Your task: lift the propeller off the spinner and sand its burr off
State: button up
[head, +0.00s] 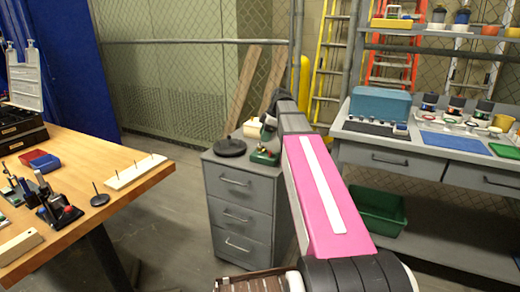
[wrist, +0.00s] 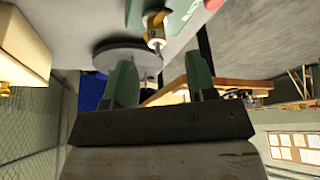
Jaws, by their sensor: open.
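In the wrist view my gripper (wrist: 159,62) is open, with its two green fingers apart and nothing seen held between them. A dark round disc (wrist: 118,55) lies on the grey surface beyond the left finger. A green block-like device (wrist: 185,14) with a brass and white tip (wrist: 156,32) is beyond the gap between the fingers. In the head view the dark disc (head: 230,147) and the green device (head: 264,157) stand on the grey drawer cabinet (head: 238,200). I cannot make out the propeller, its burr or the spinner for certain.
A beige block (wrist: 25,45) is at left in the wrist view. The wooden workbench (head: 120,160) at left holds a small black disc with a pin (head: 99,199), a pegged white strip (head: 136,171) and trays. A grey bench (head: 420,158) stands at right. Floor between is clear.

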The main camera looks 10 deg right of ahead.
aim_at(260, 148)
jog(key=shift+x, duration=2.6)
jog(key=shift+w+d, duration=0.1)
jog(key=shift+d, duration=0.05)
grip_shut()
